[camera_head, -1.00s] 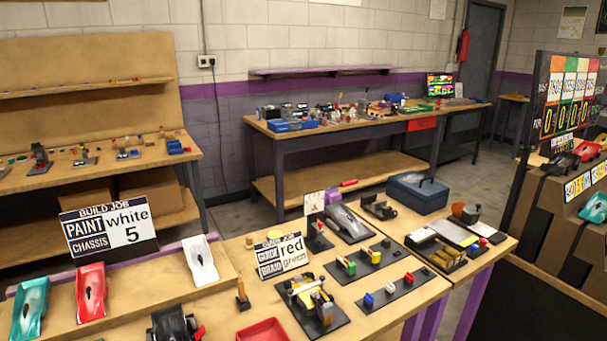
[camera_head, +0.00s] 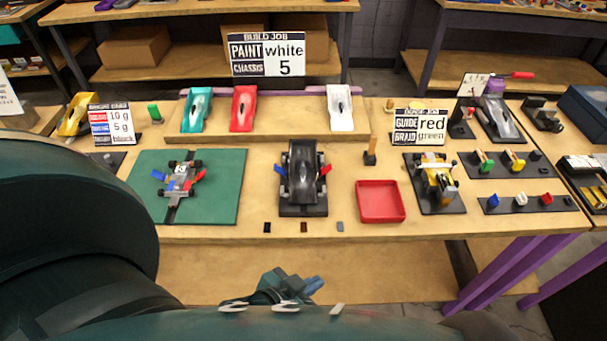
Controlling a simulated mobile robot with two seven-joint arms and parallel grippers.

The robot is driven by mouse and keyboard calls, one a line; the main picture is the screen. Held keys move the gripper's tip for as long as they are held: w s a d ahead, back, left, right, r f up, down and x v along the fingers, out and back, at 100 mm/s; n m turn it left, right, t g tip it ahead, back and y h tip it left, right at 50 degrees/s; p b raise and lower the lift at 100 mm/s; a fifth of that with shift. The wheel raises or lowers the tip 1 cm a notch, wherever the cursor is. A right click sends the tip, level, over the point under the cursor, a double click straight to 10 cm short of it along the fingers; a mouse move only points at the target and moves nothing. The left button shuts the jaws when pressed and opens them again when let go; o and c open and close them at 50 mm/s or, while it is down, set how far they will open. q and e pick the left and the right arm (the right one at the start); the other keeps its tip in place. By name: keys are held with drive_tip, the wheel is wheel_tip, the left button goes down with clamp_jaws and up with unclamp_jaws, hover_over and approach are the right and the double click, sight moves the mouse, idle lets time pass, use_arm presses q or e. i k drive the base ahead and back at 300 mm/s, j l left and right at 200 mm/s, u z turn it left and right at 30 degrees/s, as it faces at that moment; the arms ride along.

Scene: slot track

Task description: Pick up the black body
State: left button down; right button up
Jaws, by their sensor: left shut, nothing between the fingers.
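The black body (camera_head: 303,178) is a glossy dark car shell in the middle of the front table in the head view. It sits on a dark block, with a blue piece (camera_head: 279,169) at its left side and a red piece (camera_head: 325,169) at its right side. My left gripper (camera_head: 262,304) shows small and partly hidden at the bottom centre, below the table's front edge. It is shut and empty, well apart from the body. My right gripper cannot be made out.
A green mat (camera_head: 222,206) with a small car chassis (camera_head: 180,177) lies left of the body. A red tray (camera_head: 381,202) and a yellow car on a plate (camera_head: 436,180) lie to the right. Teal, red and white (camera_head: 341,110) bodies lie behind. Small chips lie in front.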

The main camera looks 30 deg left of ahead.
sight(302, 172)
drive_tip(key=u, duration=1)
drive_tip(key=k+l, duration=0.1)
drive_tip(key=k+u, duration=0.05)
